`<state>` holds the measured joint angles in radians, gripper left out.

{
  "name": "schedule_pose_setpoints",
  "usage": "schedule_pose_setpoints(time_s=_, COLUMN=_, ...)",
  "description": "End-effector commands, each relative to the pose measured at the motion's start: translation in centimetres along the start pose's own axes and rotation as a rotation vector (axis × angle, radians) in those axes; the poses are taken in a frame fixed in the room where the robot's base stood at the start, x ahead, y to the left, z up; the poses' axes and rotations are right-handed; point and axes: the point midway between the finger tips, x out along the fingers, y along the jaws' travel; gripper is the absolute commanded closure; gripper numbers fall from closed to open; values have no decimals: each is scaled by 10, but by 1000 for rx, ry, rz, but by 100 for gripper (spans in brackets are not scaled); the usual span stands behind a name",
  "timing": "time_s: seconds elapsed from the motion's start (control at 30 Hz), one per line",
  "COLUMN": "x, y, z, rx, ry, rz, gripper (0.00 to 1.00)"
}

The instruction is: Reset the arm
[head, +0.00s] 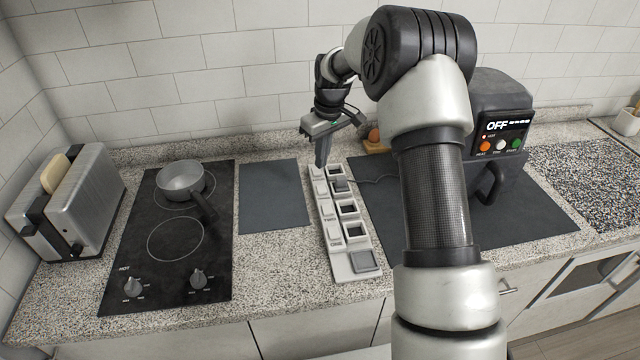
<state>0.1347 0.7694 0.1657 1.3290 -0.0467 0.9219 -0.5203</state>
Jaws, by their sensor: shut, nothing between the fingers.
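My arm (436,200) rises from the lower right of the head view and bends over at the top toward the back of the counter. My gripper (321,162) points down at the far end of the pale slotted holder (352,266). Its fingers are together with nothing visible between them. I cannot tell whether the fingertips touch the holder or hover just above it. My arm hides part of the dark mat and part of the black appliance.
A toaster (70,205) with bread stands at left, beside a black cooktop (140,265) bearing a grey pan (180,178). A dark mat (272,195) lies bare left of the holder. A black appliance (500,105) reading OFF stands right. An egg (373,135) sits behind.

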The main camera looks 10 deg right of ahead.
Motion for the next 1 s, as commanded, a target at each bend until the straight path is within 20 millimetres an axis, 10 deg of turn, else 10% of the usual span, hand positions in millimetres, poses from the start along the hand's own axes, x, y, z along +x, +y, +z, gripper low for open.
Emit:
schedule_pose_setpoints(time_s=0.27, x=-16, y=-3, z=2, rx=6, ry=6, rz=10, gripper=100)
schedule_pose_setpoints(time_s=0.47, x=-102, y=-28, z=26, rx=63, ry=43, rz=70, gripper=100)
schedule_pose_setpoints(time_s=0.7, x=-205, y=-78, z=97, rx=187, ry=113, rz=142, gripper=100)
schedule_pose_setpoints(time_s=1.0, x=-268, y=-144, z=210, rx=363, ry=233, rz=181, gripper=100)
